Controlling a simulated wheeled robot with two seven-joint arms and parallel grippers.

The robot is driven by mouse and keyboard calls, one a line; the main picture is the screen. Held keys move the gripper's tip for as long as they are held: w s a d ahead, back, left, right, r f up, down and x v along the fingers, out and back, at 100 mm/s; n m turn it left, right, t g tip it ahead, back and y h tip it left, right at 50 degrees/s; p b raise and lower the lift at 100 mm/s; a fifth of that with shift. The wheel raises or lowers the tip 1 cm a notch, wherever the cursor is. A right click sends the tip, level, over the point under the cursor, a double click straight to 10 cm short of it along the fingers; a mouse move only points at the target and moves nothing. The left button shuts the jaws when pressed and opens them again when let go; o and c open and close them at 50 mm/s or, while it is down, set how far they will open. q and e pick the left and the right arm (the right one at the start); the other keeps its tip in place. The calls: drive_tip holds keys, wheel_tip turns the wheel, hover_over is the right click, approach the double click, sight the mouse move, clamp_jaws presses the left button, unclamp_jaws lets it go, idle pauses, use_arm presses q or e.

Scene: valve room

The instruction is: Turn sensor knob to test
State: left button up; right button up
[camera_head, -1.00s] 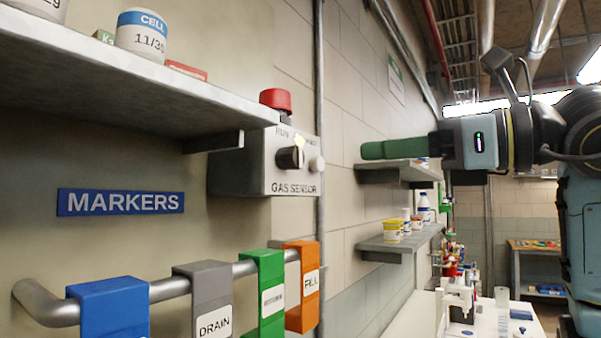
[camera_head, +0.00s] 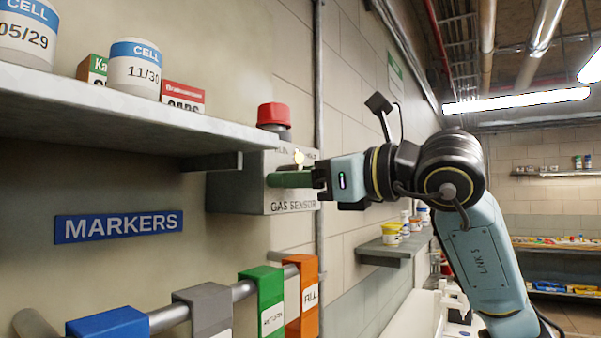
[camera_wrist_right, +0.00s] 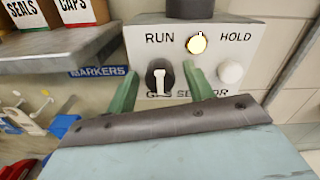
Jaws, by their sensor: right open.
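The grey gas sensor box (camera_head: 235,185) is on the wall, with a red cap (camera_head: 273,114) on top. Its black knob (camera_wrist_right: 160,77) shows in the right wrist view with a white pointer mark, roughly upright in the picture. RUN is printed at the upper left and HOLD at the upper right; no TEST label is readable. My right gripper (camera_head: 272,180) is at the box front and hides the knob in the head view. In the wrist view its green fingers (camera_wrist_right: 161,74) are open, one on each side of the knob; I cannot tell whether they touch it. My left gripper is out of view.
A lit yellow lamp (camera_wrist_right: 196,43) and a white round button (camera_wrist_right: 230,72) sit right of the knob. A shelf (camera_head: 130,122) with tubs and boxes juts out at left, close to the box. Coloured tags hang on a rail (camera_head: 243,290) below.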

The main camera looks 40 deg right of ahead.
drive_tip(key=c, duration=1)
drive_tip(key=shift+o, duration=0.2)
drive_tip(key=shift+m, duration=0.3)
drive_tip(key=m+b, duration=0.2)
drive_tip(key=m, duration=1.5)
drive_tip(key=shift+m, duration=0.3)
